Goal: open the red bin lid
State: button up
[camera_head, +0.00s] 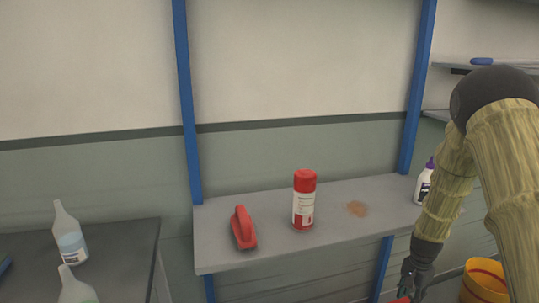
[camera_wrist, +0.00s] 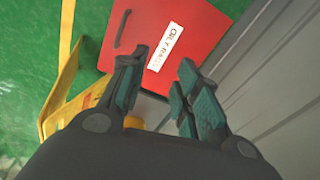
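The red bin lid (camera_wrist: 185,25) fills the upper middle of the wrist view, with a white label reading "OILY RAGS" and a thin dark handle-like strip (camera_wrist: 123,28) near its left edge. My gripper (camera_wrist: 164,60) is open, its teal-padded fingers apart with nothing between them. The fingertips overlap the lid's near part in the picture; I cannot tell the gap to it. The lid looks shut. In the head view my gripper (camera_head: 415,278) hangs low at the right, over a sliver of red at the bottom edge; the rest of the bin is out of frame.
A yellow bucket (camera_head: 483,282) stands beside my arm. A grey shelf (camera_head: 345,228) carries a red-capped can (camera_head: 304,200), a red brush (camera_head: 243,228) and a white bottle (camera_head: 423,183). A yellow object (camera_wrist: 62,85) lies left of the lid; a grey wall (camera_wrist: 270,75) is at right.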

jog(key=s+a+f+n+p, duration=0.1)
jog(key=s+a+f+n, duration=0.2)
jog(key=s+a+f, duration=0.5)
jog(key=s+a+f+n, duration=0.35)
jog(key=s+f, duration=0.25)
jog(key=s, duration=0.3)
jog(key=s+a+f+n, duration=0.1)
jog(key=s+a+n, duration=0.1)
jog(key=s+a, duration=0.2)
jog(key=s+a+f+n, duration=0.1)
jog(key=s+a, duration=0.3)
jog(key=s, duration=0.7)
jog(key=s+a+f+n+p, duration=0.1)
jog(key=s+a+n, duration=0.2)
jog(key=s+a, duration=0.2)
jog(key=s, duration=0.2)
jog(key=shift+s, duration=0.3)
